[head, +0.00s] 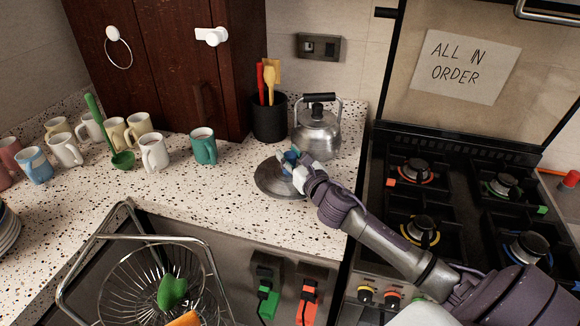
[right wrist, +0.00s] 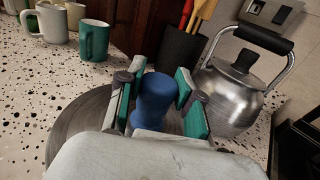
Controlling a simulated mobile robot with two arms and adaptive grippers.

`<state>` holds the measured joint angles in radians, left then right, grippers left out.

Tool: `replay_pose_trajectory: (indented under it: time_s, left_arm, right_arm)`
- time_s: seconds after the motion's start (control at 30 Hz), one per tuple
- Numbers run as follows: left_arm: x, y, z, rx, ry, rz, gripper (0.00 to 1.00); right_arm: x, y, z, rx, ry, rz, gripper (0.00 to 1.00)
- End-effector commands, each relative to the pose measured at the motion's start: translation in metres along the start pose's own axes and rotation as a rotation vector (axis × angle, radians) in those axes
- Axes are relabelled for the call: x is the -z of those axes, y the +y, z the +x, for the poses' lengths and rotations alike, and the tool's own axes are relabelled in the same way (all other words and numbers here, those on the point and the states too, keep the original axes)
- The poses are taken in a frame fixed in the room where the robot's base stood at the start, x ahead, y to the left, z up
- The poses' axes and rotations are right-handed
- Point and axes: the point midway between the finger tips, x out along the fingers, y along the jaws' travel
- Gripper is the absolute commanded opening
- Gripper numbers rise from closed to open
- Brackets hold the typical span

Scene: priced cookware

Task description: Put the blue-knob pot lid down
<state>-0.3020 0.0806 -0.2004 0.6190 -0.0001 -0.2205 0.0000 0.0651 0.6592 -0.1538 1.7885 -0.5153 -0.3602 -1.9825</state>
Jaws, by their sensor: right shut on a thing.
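The blue-knob pot lid is a round grey metal disc (head: 270,181) with a blue knob (right wrist: 154,100). In the head view it is at the counter's right part, in front of the kettle. I cannot tell whether its rim touches the counter or hovers just above it. My right gripper (head: 290,160) is shut on the knob from above, with a teal-padded finger on each side of it in the right wrist view (right wrist: 153,97). The hand hides the lid's near part in the wrist view. My left gripper is not in view.
A steel kettle (head: 317,130) and a dark utensil pot (head: 269,120) stand close behind the lid. A teal mug (head: 203,146) and several other mugs are to the left. The stove (head: 440,200) is right; a wire basket (head: 150,275) is front left. Speckled counter (head: 215,200) is free left of the lid.

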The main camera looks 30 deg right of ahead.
Motion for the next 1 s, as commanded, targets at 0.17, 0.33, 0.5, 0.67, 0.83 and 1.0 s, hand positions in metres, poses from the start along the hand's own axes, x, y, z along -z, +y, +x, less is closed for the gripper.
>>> replay_pose_trajectory:
  time_s: [0.17,0.33,0.5,0.67,0.83,1.0]
  left_arm:
    - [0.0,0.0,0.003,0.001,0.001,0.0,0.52]
    - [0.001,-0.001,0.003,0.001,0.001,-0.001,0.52]
    - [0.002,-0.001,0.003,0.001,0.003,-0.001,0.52]
    - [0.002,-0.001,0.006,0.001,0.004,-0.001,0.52]
    - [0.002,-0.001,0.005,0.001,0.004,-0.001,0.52]
    - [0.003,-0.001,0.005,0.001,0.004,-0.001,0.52]
  right_arm:
    - [0.028,0.001,0.0,0.002,0.005,0.006,0.0]
    - [0.04,0.0,0.0,0.0,0.001,0.001,0.0]
    - [0.039,0.0,0.0,0.0,0.001,-0.001,0.0]
    - [0.043,0.0,0.0,0.0,0.002,0.0,0.37]
    - [0.042,0.0,-0.001,0.0,0.002,0.0,0.6]
    - [0.042,0.0,-0.001,0.001,0.002,0.0,0.6]
